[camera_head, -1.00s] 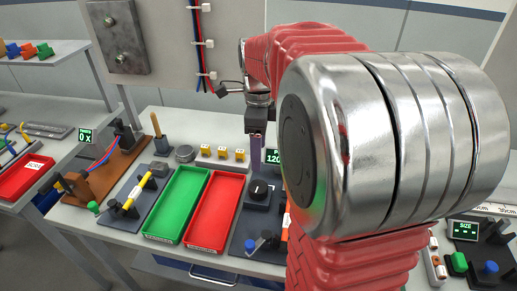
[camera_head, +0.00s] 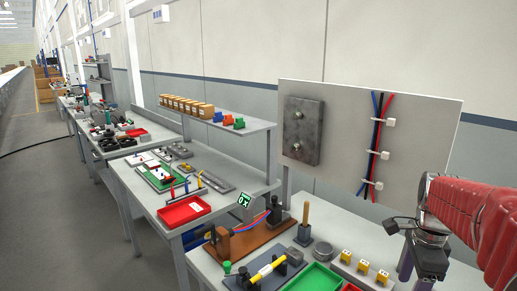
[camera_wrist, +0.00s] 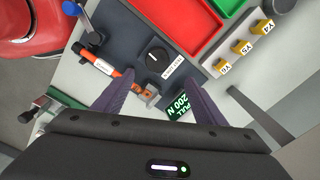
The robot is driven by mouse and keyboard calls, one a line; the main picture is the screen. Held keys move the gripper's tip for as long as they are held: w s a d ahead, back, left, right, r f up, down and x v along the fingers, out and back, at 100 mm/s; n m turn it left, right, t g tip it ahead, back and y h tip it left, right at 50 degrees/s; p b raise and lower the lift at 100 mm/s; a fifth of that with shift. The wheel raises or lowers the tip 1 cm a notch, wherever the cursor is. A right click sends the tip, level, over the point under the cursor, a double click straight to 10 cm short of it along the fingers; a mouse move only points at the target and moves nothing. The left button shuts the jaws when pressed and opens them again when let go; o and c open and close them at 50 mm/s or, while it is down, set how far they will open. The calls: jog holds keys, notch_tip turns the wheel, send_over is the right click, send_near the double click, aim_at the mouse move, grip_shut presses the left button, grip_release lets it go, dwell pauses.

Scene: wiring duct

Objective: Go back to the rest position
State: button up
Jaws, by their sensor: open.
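My gripper shows in the wrist view (camera_wrist: 158,76) with its two dark purple fingers spread apart and nothing between their tips. Below the fingers is a dark fixture (camera_wrist: 130,40) with a black knob (camera_wrist: 158,60). A green-lit display reading PULL 200 N (camera_wrist: 179,105) is beside the right finger.
An upright panel (camera_head: 424,140) with red and blue wires in white clips (camera_head: 377,135) stands behind the bench. Green (camera_head: 314,279) and red (camera_wrist: 187,25) trays and yellow tagged blocks (camera_head: 363,267) sit on the bench. Another bench with a red tray (camera_head: 184,211) stands left.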

jog(key=s+a+r+n+t, duration=0.1)
jog(key=s+a+n+t, duration=0.1)
jog(key=s+a+n, duration=0.4)
jog(key=s+a+r+n+t, duration=0.1)
jog(key=s+a+n+t, duration=0.2)
jog(key=a+n, duration=1)
jog(key=s+n, duration=0.2)
jog(key=shift+s+a+r, duration=0.25)
jog(key=shift+s+a, duration=0.1)
jog(key=shift+s, duration=0.05)
